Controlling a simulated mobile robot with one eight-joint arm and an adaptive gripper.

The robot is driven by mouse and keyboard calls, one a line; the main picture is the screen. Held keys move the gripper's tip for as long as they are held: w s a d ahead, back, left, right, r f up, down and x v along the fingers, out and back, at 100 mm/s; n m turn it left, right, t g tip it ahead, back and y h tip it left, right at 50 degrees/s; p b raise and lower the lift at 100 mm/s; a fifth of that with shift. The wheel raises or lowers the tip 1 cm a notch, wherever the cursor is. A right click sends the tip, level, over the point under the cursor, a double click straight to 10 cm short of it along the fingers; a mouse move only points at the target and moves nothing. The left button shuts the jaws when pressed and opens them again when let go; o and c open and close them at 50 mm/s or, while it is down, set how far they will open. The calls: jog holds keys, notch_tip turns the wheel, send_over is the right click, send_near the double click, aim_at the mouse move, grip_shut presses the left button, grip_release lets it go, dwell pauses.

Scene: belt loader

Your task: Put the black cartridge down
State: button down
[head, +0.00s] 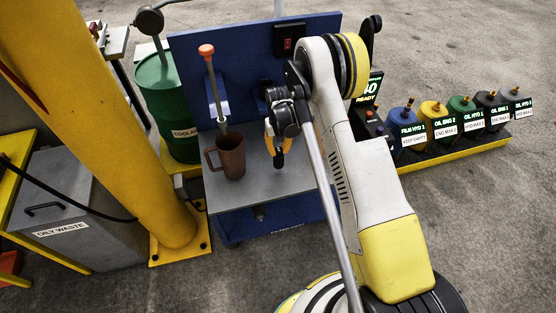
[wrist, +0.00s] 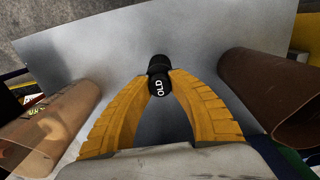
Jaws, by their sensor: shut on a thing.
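The black cartridge (wrist: 158,78) shows in the wrist view with white "OLD" lettering. It sits between the tips of my yellow gripper fingers (wrist: 160,88), which are shut on it. In the head view the cartridge (head: 280,158) hangs below my gripper (head: 272,140), over the grey top of the blue cart (head: 255,189). The wrist view shows the grey top beyond the cartridge. I cannot tell whether the cartridge touches the top. My arm hides the right part of the cart.
A brown mug (head: 231,158) stands on the cart top, left of my gripper. In the wrist view, brown cylinders (wrist: 262,88) (wrist: 48,122) flank the fingers. An orange-knobbed lever (head: 207,52) rises behind the mug. Several labelled containers (head: 465,119) stand at right. The cart top's front is clear.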

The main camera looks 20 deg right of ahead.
aim_at(278, 157)
notch_tip(278, 157, down, 4)
jog(key=shift+a+f+b, duration=0.1)
jog(key=shift+f+b, duration=0.05)
jog(key=shift+b, duration=1)
jog(key=c, duration=1.2)
grip_release()
jog(key=shift+c, duration=0.2)
